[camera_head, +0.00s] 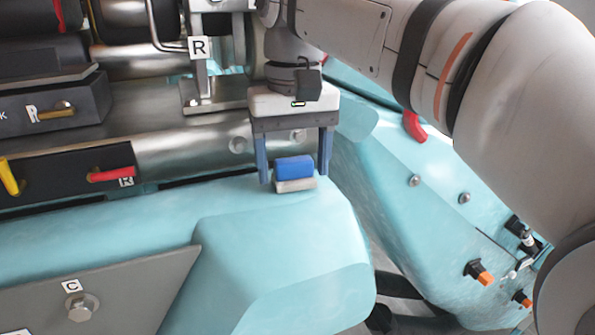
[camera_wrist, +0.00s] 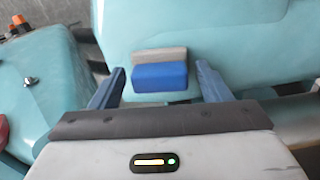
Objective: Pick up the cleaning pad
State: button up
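The cleaning pad (camera_head: 294,170) is a small blue block with a light grey layer. It lies on the teal body of the coaster train, near a rounded corner. In the wrist view the pad (camera_wrist: 160,77) shows blue nearer to me and grey beyond. My gripper (camera_head: 293,178) is open, its two blue-grey fingers pointing down on either side of the pad. In the wrist view my gripper (camera_wrist: 163,75) has its fingers left and right of the pad, with a gap on both sides. Whether the fingertips reach the teal surface is hard to tell.
A metal bracket marked R (camera_head: 199,75) stands left of my gripper. A red lever (camera_head: 112,174) and a yellow lever (camera_head: 9,177) sit on a dark panel at left. A teal panel (camera_head: 440,190) with orange knobs is at right, across a gap. The teal surface before the pad is clear.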

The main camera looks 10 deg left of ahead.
aim_at(294, 159)
jog(key=c, duration=0.9)
jog(key=shift+r, duration=0.1)
notch_tip(294, 159, up, 10)
jog(key=shift+f+p, duration=0.1)
jog(key=shift+p, duration=0.75)
